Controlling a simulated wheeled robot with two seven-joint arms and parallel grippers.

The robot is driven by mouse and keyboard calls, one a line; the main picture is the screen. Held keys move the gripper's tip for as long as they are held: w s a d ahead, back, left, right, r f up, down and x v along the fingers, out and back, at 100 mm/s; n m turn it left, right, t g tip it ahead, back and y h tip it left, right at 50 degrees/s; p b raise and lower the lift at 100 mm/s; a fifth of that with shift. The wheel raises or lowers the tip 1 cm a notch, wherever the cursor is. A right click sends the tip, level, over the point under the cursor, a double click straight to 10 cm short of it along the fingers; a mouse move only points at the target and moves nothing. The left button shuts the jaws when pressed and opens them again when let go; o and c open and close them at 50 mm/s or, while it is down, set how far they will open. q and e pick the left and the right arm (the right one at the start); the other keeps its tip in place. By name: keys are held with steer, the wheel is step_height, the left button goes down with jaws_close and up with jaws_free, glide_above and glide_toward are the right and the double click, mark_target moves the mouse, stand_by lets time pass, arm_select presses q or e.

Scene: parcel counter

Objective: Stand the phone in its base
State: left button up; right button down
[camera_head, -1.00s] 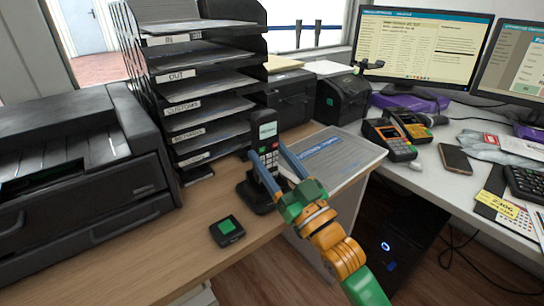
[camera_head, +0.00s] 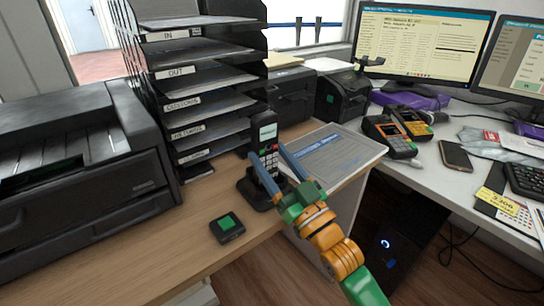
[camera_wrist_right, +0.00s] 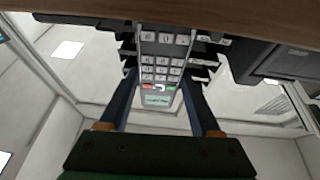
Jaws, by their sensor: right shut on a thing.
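The black cordless phone (camera_head: 264,133) stands upright, its lit screen and keypad facing me. My right gripper (camera_head: 266,153) is shut on the phone, one blue finger on each side. In the right wrist view the phone (camera_wrist_right: 160,70) shows upside down between the fingers. The black base (camera_head: 247,193) is on the wooden counter directly below the phone. The phone's lower end is at the base, partly hidden by a finger; I cannot tell whether it is fully seated. My left gripper is not in view.
The letter-tray rack (camera_head: 187,120) stands close behind on the left. A clear-covered document tray (camera_head: 345,165) lies right of the phone. A printer (camera_head: 85,160) fills the left.

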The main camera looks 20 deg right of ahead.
stand_by(0.4)
steer(key=shift+f+b, duration=0.35)
steer(key=shift+f, duration=0.35)
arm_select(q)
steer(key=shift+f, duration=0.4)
arm_select(e)
jaws_free()
steer(key=shift+v, duration=1)
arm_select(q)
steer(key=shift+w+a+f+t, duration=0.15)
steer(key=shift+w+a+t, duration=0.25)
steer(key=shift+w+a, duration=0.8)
arm_select(e)
steer(key=v, duration=0.5)
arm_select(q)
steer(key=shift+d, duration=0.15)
